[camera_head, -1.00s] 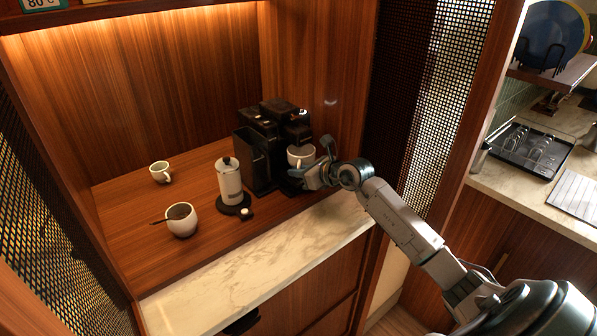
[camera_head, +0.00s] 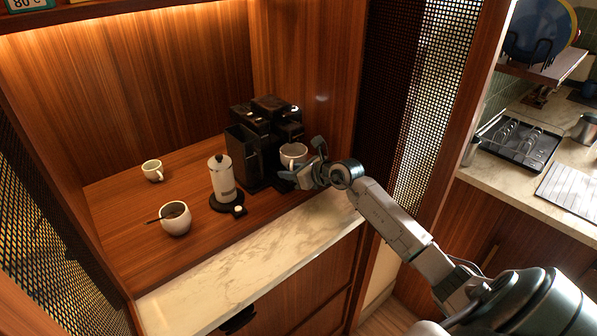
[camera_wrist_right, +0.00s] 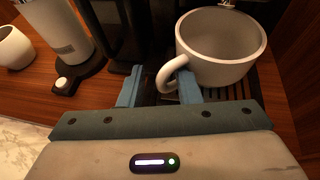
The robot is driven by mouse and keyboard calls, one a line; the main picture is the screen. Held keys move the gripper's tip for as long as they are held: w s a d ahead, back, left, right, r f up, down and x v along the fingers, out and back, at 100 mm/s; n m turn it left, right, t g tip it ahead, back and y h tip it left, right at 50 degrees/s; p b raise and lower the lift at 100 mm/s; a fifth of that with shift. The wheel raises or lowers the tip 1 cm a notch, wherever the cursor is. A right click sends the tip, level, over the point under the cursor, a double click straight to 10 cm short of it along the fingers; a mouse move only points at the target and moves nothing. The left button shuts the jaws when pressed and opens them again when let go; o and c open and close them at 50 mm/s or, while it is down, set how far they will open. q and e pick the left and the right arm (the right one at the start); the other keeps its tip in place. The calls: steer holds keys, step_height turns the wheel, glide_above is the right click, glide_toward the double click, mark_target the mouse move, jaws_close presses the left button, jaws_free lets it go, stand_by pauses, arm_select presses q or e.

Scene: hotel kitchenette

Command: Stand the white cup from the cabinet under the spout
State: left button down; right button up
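The white cup (camera_head: 293,152) stands upright on the drip tray of the black coffee machine (camera_head: 262,125), below its spout area. It shows large in the right wrist view (camera_wrist_right: 222,45), where its handle points left toward my fingers. My right gripper (camera_head: 303,165) is at the cup's front. Its two fingers (camera_wrist_right: 160,90) are spread apart, with the handle between them, close to the right finger. A gap shows beside the left finger. The spout itself is mostly hidden in both views. My left gripper is not in view.
A white cylinder canister (camera_head: 221,180) on a black base stands left of the machine. A round bowl-like cup with a spoon (camera_head: 175,220) and a small white cup (camera_head: 153,171) stand further left. The marble front edge (camera_head: 240,262) is clear. A perforated panel (camera_head: 410,110) borders the right.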

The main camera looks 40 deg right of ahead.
steer(key=p+v, duration=0.9)
steer(key=v, duration=0.3)
steer(key=shift+a+r, duration=0.1)
stand_by(1.1)
